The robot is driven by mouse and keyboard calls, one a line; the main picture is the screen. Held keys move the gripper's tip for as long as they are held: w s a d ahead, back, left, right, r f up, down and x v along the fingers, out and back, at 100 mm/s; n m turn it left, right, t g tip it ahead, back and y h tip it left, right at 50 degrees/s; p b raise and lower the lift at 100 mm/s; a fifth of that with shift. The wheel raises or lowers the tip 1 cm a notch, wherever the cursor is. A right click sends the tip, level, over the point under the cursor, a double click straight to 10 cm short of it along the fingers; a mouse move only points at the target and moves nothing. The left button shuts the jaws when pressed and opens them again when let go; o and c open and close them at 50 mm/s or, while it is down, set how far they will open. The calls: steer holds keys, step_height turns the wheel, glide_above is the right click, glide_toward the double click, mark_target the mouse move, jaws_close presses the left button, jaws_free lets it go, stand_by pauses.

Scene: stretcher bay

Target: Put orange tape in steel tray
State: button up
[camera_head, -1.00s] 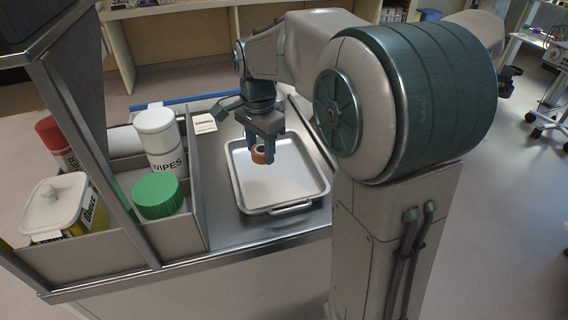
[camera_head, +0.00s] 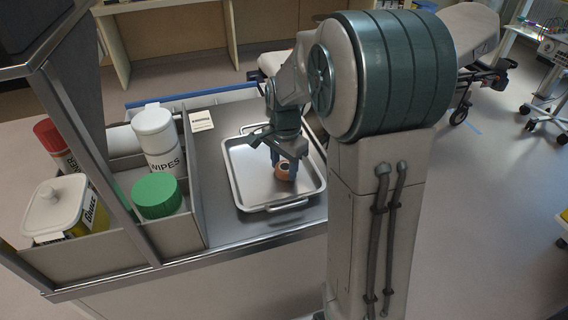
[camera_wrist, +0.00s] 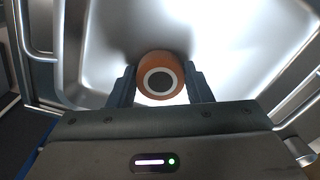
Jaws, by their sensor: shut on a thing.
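The orange tape (camera_head: 286,172) is a small roll with a white core and a dark centre. My gripper (camera_head: 288,168) is shut on it, with one finger on each side, as the wrist view of the tape (camera_wrist: 160,78) also shows. The steel tray (camera_head: 247,198) is a shallow metal tray with handles on the metal worktop. The tape is inside the tray's outline, low over or on its floor; I cannot tell whether it touches. In the wrist view the shiny tray (camera_wrist: 232,40) fills the background.
Left of the tray, a divided bin holds a white wipes tub (camera_head: 156,138), a green-lidded jar (camera_head: 158,196), a white-lidded yellow container (camera_head: 66,208) and a red-capped bottle (camera_head: 52,140). A small label card (camera_head: 201,121) lies behind the tray. A metal post (camera_head: 95,150) stands at left.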

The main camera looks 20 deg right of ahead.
mark_target(285, 168)
steer(key=shift+f, duration=0.15)
steer(key=o, duration=1)
steer(key=shift+c, duration=0.2)
step_height(285, 168, up, 11)
steer(key=s+a+f+n+t, duration=0.1)
steer(key=s+f+n, duration=0.1)
steer(key=s+n, duration=0.4)
steer(key=s+a+f+n+t, duration=0.1)
steer(key=s+n, duration=0.5)
steer(key=s, duration=0.7)
steer(key=shift+a+f+n+t+b, duration=0.4)
steer(key=shift+a+t, duration=0.1)
steer(key=shift+t, duration=0.1)
steer(key=shift+s, duration=0.1)
